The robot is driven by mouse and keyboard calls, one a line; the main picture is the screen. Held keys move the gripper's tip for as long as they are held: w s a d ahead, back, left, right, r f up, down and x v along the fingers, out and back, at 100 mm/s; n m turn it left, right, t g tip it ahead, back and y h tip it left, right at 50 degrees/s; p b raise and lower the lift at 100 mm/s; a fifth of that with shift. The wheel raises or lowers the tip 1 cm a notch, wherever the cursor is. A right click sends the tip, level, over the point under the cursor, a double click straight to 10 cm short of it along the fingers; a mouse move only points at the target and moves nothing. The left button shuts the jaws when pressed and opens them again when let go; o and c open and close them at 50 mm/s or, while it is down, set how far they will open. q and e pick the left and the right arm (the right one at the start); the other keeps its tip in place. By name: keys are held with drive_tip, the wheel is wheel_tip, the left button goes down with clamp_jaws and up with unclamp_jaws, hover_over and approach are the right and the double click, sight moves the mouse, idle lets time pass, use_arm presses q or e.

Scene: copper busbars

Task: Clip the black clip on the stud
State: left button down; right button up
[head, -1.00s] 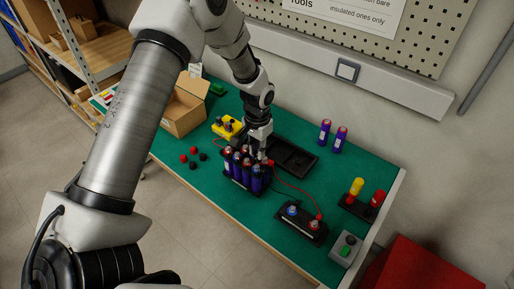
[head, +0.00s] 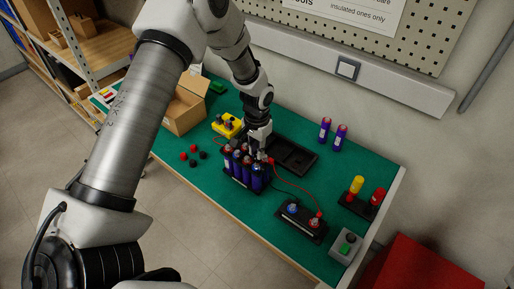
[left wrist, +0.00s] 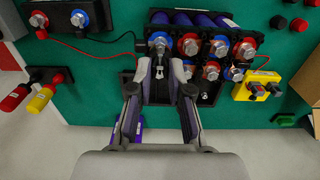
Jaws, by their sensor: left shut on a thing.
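My left gripper (head: 260,150) reaches down at the right end of the battery pack; in the left wrist view its fingertips (left wrist: 160,68) are close together on a small dark piece, seemingly the black clip, mostly hidden between them. A stud with a blue ring (left wrist: 158,41) on the pack lies just beyond the fingertips; I cannot tell whether the clip touches it. The black wire (left wrist: 110,41) and the red wire (left wrist: 85,52) both run towards this spot from the terminal block (left wrist: 62,27). A red piece (head: 270,161) shows beside the fingertips. My right gripper is not in view.
The battery pack (head: 239,178) holds several blue cells with red- and blue-ringed studs. Behind it lies a black tray (head: 298,158). A yellow meter (head: 222,128), a cardboard box (head: 188,112) and loose red and black caps stand left. A grey button box (head: 346,247) stands right.

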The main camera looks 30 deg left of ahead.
use_arm(q)
drive_tip(key=shift+f+b, duration=0.4)
drive_tip(key=shift+f, duration=0.75)
drive_tip(key=shift+f, duration=0.2)
drive_tip(key=c, duration=1)
unclamp_jaws()
wheel_tip(320, 180, up, 6)
drive_tip(key=p, duration=0.5)
drive_tip(key=shift+r, duration=0.15)
